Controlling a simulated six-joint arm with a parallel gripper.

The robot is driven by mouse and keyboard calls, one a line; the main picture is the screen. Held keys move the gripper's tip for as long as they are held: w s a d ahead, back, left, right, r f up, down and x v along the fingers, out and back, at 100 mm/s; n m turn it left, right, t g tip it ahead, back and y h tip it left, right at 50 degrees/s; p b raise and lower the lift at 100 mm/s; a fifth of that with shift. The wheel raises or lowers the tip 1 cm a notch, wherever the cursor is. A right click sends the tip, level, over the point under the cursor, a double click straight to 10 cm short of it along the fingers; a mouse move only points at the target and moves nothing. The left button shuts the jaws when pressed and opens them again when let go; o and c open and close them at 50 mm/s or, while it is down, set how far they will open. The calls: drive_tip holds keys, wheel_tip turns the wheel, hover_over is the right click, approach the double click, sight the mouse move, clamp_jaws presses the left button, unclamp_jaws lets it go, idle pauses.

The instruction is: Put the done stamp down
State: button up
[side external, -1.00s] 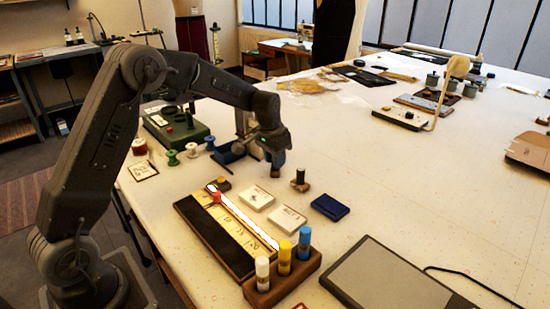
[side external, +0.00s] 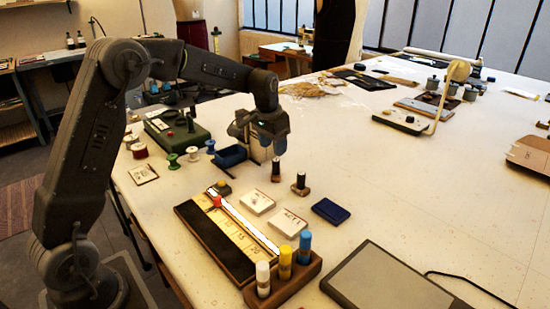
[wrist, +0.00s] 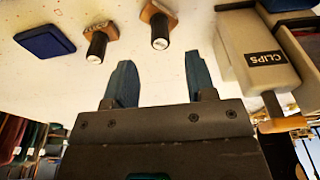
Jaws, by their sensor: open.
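Two stamps with dark handles and wooden bases stand on the pale table, apart from each other. The one nearer my gripper (side external: 276,171) is upright under and just right of the fingers; it also shows in the wrist view (wrist: 160,30). The other stamp (side external: 300,184) stands to its right and shows in the wrist view (wrist: 97,46). I cannot read either label well enough to tell which says done. My gripper (side external: 268,149) is open and empty above the table; its blue fingers show apart in the wrist view (wrist: 160,78), touching neither stamp.
A blue ink pad (side external: 331,210), two white cards (side external: 257,203), a wooden ruled board (side external: 228,232) and a holder with three tubes (side external: 283,285) lie in front. A CLIPS box (wrist: 255,55) stands close by my gripper.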

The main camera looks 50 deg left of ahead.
wheel_tip(320, 180, up, 6)
drive_tip(key=s+d+r+t, duration=0.1)
drive_tip(key=s+d+r, duration=0.25)
drive_tip(key=s, duration=0.45)
drive_tip(key=s+d+r+t, duration=0.1)
drive_tip(key=s+d+r, duration=0.25)
drive_tip(key=s, duration=0.45)
drive_tip(key=s+d+f+t, duration=0.1)
drive_tip(key=s+d+f, duration=0.1)
drive_tip(key=s, duration=0.5)
drive_tip(key=s+d+f, duration=0.2)
drive_tip(key=s, duration=0.5)
drive_tip(key=shift+s+f+t, duration=0.35)
drive_tip(key=shift+f+t, duration=0.05)
